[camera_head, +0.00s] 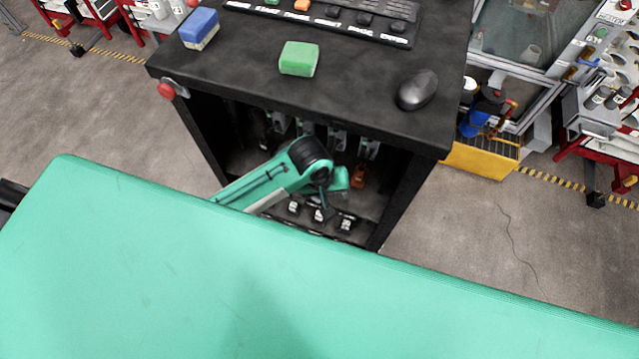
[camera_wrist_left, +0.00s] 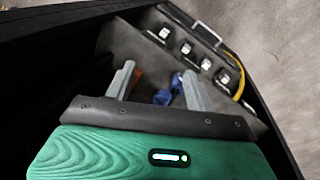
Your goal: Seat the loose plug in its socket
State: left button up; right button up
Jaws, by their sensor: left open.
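My left arm reaches into the open black cabinet in the head view, with its teal wrist (camera_head: 341,179) inside. The fingers are hard to make out there. In the left wrist view my left gripper (camera_wrist_left: 158,72) is open, its two grey fingers apart and nothing clearly held. An orange connector (camera_head: 358,175) hangs in the cabinet in the head view. I cannot tell which piece is the loose plug.
The cabinet's black top (camera_head: 350,70) carries a blue-white block (camera_head: 199,29), a green block (camera_head: 299,58), a mouse (camera_head: 418,90) and a button panel (camera_head: 330,18). The cabinet walls close in around my left arm. A red button (camera_head: 167,90) sits at the left edge.

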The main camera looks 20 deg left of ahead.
pick_arm(q)
jog(key=w+a+n, duration=0.1)
jog(key=w, duration=0.1)
jog(key=w+a+n+g+y, duration=0.1)
jog(key=w+a+n, duration=0.1)
jog(key=w, duration=0.1)
jog(key=w+a+f+n+y, duration=0.1)
jog(key=w+a+n, duration=0.1)
jog(key=shift+w, duration=0.15)
jog(key=shift+w+a+f+n, duration=0.1)
jog(key=shift+w+f+n, duration=0.1)
jog(key=shift+n, duration=0.1)
notch_tip(320, 180, down, 5)
jog(key=shift+s+f+p, duration=0.1)
jog(key=shift+p, duration=0.5)
jog(key=shift+f, duration=0.8)
notch_tip(320, 180, down, 4)
jog(key=shift+r+p, duration=0.1)
jog(key=shift+p, duration=0.6)
jog(key=shift+f, duration=0.55)
jog(key=c, duration=1)
pick_arm(e)
jog(key=r, duration=0.1)
jog(key=d+r, duration=0.1)
jog(key=shift+d+r, duration=0.25)
jog(key=shift+r, duration=0.1)
